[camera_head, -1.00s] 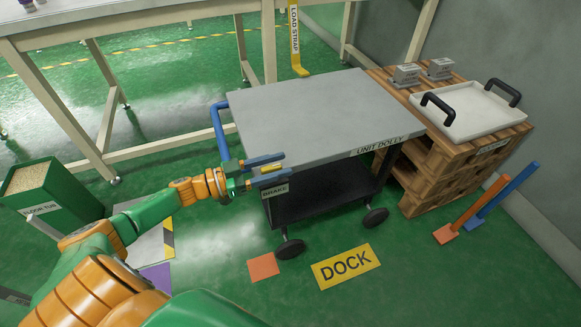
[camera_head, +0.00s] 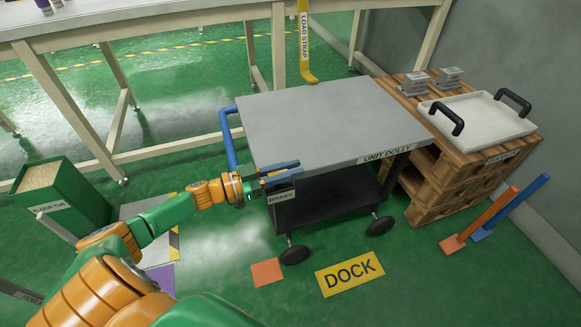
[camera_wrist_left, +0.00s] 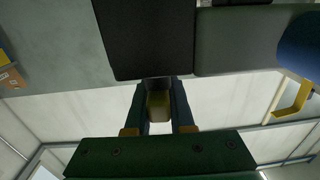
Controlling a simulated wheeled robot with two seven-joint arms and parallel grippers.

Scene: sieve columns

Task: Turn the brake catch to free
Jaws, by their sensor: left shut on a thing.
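The unit dolly (camera_head: 300,120) has a grey top, a dark lower shelf and a blue handle (camera_head: 228,140) on its left. A BRAKE label (camera_head: 281,197) is on its near left corner. My left gripper (camera_head: 282,174) is at that corner, just above the label. In the left wrist view its two dark fingers (camera_wrist_left: 162,108) are shut on the yellow brake catch (camera_wrist_left: 158,104). In the head view the fingers mostly hide the catch, and I cannot tell its turn position. My right gripper is not in view.
A pallet stack (camera_head: 425,205) with a white tray (camera_head: 480,122) stands right of the dolly. A green tub (camera_head: 62,195) is at the left. Orange and blue posts (camera_head: 510,210) lean at the right.

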